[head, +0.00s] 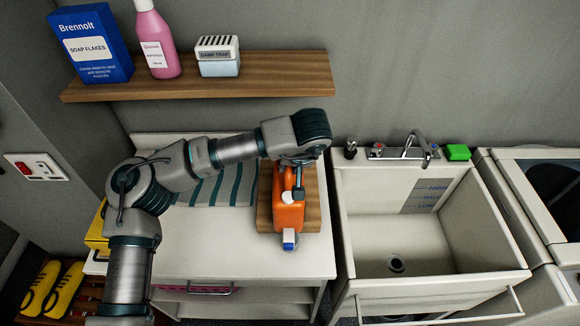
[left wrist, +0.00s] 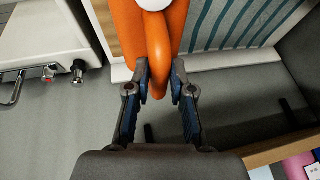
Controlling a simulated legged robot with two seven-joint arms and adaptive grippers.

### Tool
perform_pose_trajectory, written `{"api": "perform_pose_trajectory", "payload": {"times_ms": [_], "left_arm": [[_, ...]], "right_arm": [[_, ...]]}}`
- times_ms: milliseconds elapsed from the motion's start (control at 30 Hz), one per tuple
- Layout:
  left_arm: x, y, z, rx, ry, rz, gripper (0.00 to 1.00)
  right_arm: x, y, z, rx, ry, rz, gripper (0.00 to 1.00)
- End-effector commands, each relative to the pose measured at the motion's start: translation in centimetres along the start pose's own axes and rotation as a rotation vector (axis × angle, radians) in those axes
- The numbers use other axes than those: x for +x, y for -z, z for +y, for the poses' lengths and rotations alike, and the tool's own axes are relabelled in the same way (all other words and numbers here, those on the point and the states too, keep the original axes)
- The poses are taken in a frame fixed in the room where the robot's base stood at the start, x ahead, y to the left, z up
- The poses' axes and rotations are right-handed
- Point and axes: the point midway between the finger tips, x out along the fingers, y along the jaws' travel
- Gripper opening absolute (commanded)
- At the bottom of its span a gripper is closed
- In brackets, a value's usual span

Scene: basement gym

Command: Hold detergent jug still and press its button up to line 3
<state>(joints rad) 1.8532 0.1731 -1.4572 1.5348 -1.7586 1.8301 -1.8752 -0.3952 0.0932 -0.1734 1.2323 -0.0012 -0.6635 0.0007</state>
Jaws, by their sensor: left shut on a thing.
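The orange detergent jug (head: 289,217) lies on a wooden board (head: 312,212) on the white counter. It has a white cap and a blue-and-white part (head: 289,240) at its near end, where a button or line marks are too small to make out. My left gripper (head: 298,188) reaches it from above and behind. In the left wrist view my left gripper (left wrist: 159,80) is shut on the jug's orange handle (left wrist: 158,55), one finger on each side. My right gripper is not in view.
A sink (head: 400,245) with a tap (head: 405,150) and green sponge (head: 458,152) stands right of the counter (head: 205,250). A striped cloth (head: 220,187) lies left of the jug. A shelf (head: 210,82) above holds a blue soap box (head: 92,45), pink bottle (head: 155,45) and lint-trap-like box (head: 217,58).

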Motion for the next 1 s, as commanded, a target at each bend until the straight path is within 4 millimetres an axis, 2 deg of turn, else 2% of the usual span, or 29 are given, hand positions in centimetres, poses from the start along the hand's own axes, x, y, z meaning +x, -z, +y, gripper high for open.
{"api": "perform_pose_trajectory", "payload": {"times_ms": [1000], "left_arm": [[2.1,2.9,0.2,0.000,-0.001,0.003,0.00]], "right_arm": [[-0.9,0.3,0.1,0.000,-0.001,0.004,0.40]]}}
